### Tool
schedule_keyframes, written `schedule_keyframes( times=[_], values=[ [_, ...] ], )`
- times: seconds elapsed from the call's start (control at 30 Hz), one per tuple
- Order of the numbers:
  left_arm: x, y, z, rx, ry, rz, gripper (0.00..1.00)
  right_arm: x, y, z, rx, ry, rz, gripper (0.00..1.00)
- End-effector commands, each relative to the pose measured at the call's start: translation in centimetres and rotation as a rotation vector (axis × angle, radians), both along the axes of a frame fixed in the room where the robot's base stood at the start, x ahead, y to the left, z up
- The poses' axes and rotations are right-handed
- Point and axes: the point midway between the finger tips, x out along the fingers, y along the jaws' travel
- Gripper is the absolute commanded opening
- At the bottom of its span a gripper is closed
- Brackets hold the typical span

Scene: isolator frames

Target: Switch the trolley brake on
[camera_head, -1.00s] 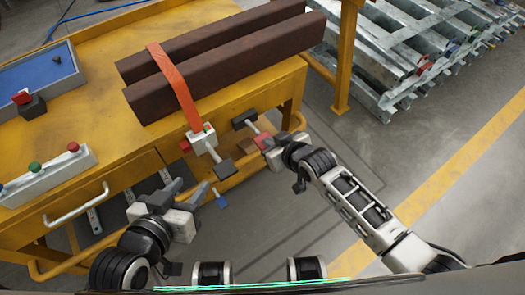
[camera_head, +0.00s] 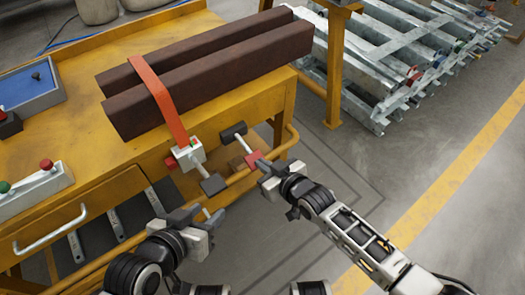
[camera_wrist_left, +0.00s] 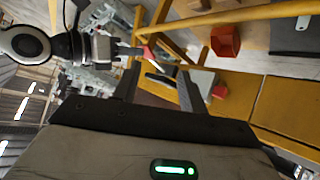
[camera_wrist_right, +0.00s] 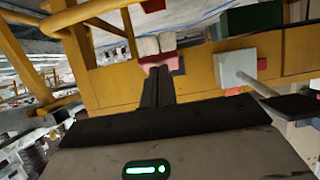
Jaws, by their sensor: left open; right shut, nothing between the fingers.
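The yellow trolley (camera_head: 82,82) stands at the left in the head view. At its near corner is a white block (camera_head: 187,155) with a dark-ended handle (camera_head: 213,185). To its right a pale rod with a dark grip (camera_head: 233,132) runs down towards a red piece (camera_head: 253,158). I cannot tell which part is the brake. My right gripper (camera_head: 263,165) is shut and empty, its tips close to the red piece; contact is unclear. The red piece seems to show ahead of the right wrist's fingers (camera_wrist_right: 160,62). My left gripper (camera_head: 186,211) is open and empty, below the dark-ended handle.
Two brown beams (camera_head: 215,80) lie on the trolley under an orange strap (camera_head: 158,97). A yellow rail (camera_head: 265,165) runs round the trolley's near corner. A control box (camera_head: 35,182) sits at the left. Galvanised frames (camera_head: 400,65) stand at the back right. The floor at the right is clear.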

Motion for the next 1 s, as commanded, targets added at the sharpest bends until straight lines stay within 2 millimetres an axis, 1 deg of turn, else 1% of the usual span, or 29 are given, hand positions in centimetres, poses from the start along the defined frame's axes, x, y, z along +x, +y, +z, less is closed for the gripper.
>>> schedule_keyframes(
  times=[0.03,0.17,0.23,0.43,0.47,0.5,0.53,0.7,0.8,0.9,1.0],
  values=[
    [0.0,0.0,0.4,0.000,-0.005,0.002,0.42,-0.3,-0.3,-0.3,-0.010,0.015,-0.002,0.00],
    [0.3,0.3,2.3,0.008,-0.035,0.011,0.42,-0.5,-0.5,0.8,-0.010,0.014,-0.001,0.00],
    [-0.4,1.0,4.3,0.002,-0.064,0.036,0.42,-0.7,-0.6,1.8,-0.007,0.010,-0.001,0.00],
    [-0.9,2.1,9.3,0.012,-0.146,0.072,0.42,-1.2,-1.1,4.5,-0.002,0.000,0.002,0.00],
    [-0.9,2.2,9.2,0.013,-0.150,0.074,0.42,-2.2,-1.7,4.2,-0.004,0.005,0.001,0.00],
    [-1.0,2.3,9.7,0.013,-0.158,0.077,0.42,-3.0,-2.3,4.6,-0.003,0.004,0.002,0.00],
    [-1.0,2.4,10.1,0.014,-0.166,0.080,0.42,-3.6,-2.7,4.8,-0.004,0.004,0.003,0.00],
    [-1.0,2.4,10.4,0.014,-0.158,0.082,0.42,-6.4,-4.6,6.0,-0.002,-0.001,0.003,0.00],
    [-0.9,2.4,10.4,0.013,-0.153,0.082,0.42,-7.6,-5.5,6.5,-0.001,-0.001,0.002,0.00],
    [-0.9,2.4,10.5,0.013,-0.151,0.082,0.42,-8.4,-6.0,6.8,-0.001,-0.001,0.002,0.00],
    [-0.9,2.4,10.4,0.014,-0.150,0.083,0.42,-8.7,-6.2,7.0,0.001,-0.003,0.002,0.00]
  ],
)
